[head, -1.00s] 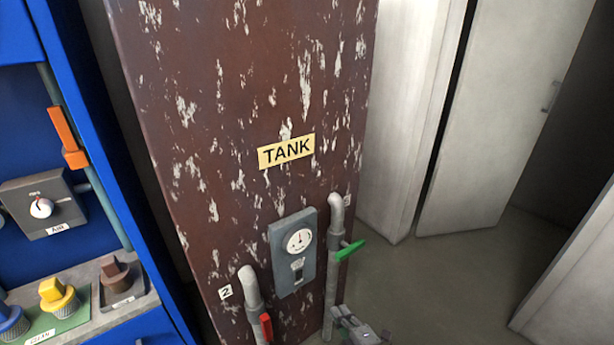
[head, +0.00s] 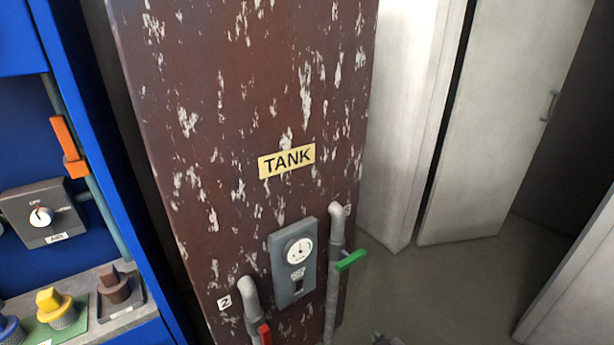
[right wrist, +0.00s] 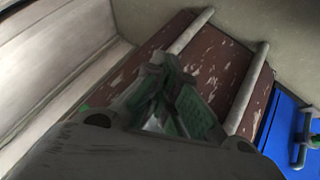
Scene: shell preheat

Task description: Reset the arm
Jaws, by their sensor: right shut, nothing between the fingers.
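My right gripper (right wrist: 165,75) is shut and empty in the right wrist view, its fingertips brought together in front of the brown tank and its grey pipes. In the head view only a small grey part of my right arm (head: 385,340) shows at the bottom edge, just right of the tank's lower end and apart from it. My left gripper is not in either view.
The brown tank (head: 235,110) has a gauge panel (head: 293,262), a pipe with a green handle (head: 351,260) and a pipe with a red handle (head: 264,334). A blue cabinet (head: 95,165) with knobs stands left. Floor (head: 450,285) is clear at right.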

